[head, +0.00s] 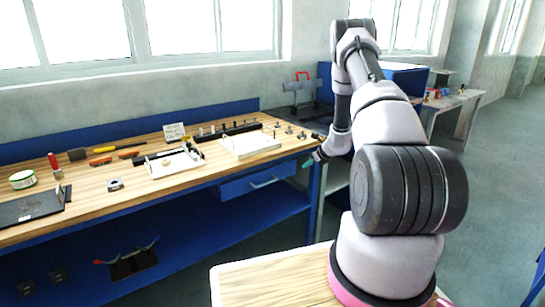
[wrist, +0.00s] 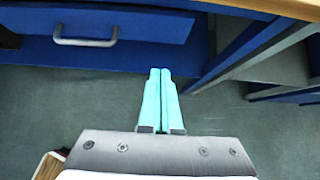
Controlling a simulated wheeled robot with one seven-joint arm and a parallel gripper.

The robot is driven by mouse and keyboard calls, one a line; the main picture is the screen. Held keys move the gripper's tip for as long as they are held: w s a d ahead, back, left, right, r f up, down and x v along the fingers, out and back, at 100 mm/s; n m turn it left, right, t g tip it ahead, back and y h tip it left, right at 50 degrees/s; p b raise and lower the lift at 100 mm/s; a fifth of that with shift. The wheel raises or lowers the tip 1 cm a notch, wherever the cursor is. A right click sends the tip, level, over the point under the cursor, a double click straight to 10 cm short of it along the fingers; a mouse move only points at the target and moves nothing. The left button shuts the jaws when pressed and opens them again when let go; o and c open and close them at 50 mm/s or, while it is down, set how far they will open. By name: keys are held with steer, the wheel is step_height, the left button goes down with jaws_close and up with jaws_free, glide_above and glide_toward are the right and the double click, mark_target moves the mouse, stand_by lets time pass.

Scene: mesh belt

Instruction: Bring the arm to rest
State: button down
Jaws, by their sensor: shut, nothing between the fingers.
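My gripper (wrist: 160,72) shows in the wrist view with its two teal fingers side by side, shut and empty. It points down toward the grey floor in front of the blue workbench. In the head view, my gripper (head: 310,161) is small and partly hidden, beside the right end of the bench, near the blue drawer. My arm rises from its base in the right of the head view, bends over at the top and hangs down at the bench's right end.
The wooden bench top (head: 120,195) holds white trays (head: 252,144), hand tools and small metal parts. The blue drawer (head: 250,182) with its handle (wrist: 85,42) is close to my gripper. A second table (head: 452,101) stands at the back right. The floor (head: 495,170) on the right is clear.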

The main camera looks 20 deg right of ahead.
steer(key=s+a+r+n+y, duration=0.15)
steer(key=a+r+n, duration=0.4)
steer(key=r, duration=0.65)
steer(key=s+a+r+n+y, duration=0.15)
steer(key=a+r+n, duration=0.35)
steer(key=r, duration=0.8)
steer(key=s+a+r+n+g, duration=0.1)
steer(key=s+a+r+n, duration=0.25)
steer(key=s+r, duration=0.3)
steer(key=s+a+r+n+g, duration=0.1)
steer(key=s+a+r+n, duration=0.1)
steer(key=s+a+r, duration=0.4)
steer(key=s+r+n+h, duration=0.1)
steer(key=s+n, duration=0.3)
steer(key=s, duration=0.4)
steer(key=s+r+n+h, duration=0.1)
steer(key=s+r+n, duration=0.3)
steer(key=s, duration=0.5)
steer(key=s+r+n+h, duration=0.2)
steer(key=s+n, duration=0.2)
steer(key=s, duration=0.5)
steer(key=shift+d+r+t, duration=0.2)
steer(key=shift+r+t, duration=0.15)
steer(key=shift+t, duration=0.05)
